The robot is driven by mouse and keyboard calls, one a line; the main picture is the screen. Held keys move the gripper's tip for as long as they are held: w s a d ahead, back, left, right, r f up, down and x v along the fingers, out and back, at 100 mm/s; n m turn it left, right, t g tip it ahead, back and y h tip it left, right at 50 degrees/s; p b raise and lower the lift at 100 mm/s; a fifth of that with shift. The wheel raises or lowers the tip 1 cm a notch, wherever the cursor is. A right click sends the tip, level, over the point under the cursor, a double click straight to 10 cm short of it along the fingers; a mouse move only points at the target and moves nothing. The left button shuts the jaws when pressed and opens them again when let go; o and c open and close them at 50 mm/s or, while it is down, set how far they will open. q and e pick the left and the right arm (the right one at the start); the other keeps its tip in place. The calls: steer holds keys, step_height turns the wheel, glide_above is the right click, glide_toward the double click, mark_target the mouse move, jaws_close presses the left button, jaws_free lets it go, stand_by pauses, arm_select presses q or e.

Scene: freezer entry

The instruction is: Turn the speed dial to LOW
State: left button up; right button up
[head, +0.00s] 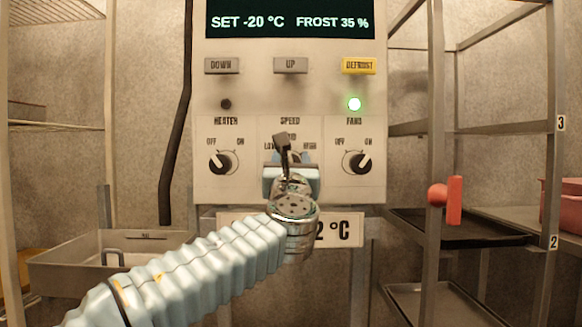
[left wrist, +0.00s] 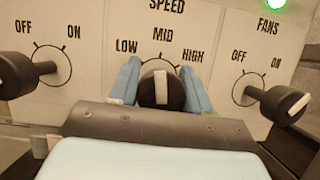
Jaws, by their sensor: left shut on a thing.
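The SPEED dial (left wrist: 161,90) is a dark knob with a pale pointer line, below the LOW, MID and HIGH marks in the left wrist view. Its pointer line stands about upright, towards MID. My left gripper (left wrist: 160,84) is shut on the dial, with one blue finger on each side of it. In the head view my left gripper (head: 290,170) covers most of the dial, at the middle of the control panel (head: 290,90). My right gripper does not show.
The HEATER dial (head: 222,162) is left of the gripper and the FANS dial (head: 357,162) right of it. Above are the DOWN (head: 221,65), UP (head: 290,65) and yellow DEFROST (head: 358,66) buttons and a lit green lamp (head: 355,104). Metal racks flank the panel.

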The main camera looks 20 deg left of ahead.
arm_select(q)
steer(key=n+y, duration=0.1)
steer(key=n, duration=0.1)
steer(key=n+y, duration=0.1)
steer(key=n, duration=0.2)
steer(key=shift+g+y+b, duration=0.3)
steer(key=shift+g+b, duration=0.05)
steer(key=shift+g, duration=0.05)
steer(key=shift+a+n+g+y, duration=0.1)
steer(key=shift+n+g+y, duration=0.45)
steer(key=shift+n, duration=0.95)
steer(key=shift+n+g+y, duration=0.45)
steer(key=shift+n+y, duration=0.2)
steer(key=shift+n, duration=1.15)
steer(key=o, duration=1)
steer(key=b+v, duration=0.2)
steer(key=v, duration=1.2)
steer(key=shift+r, duration=0.1)
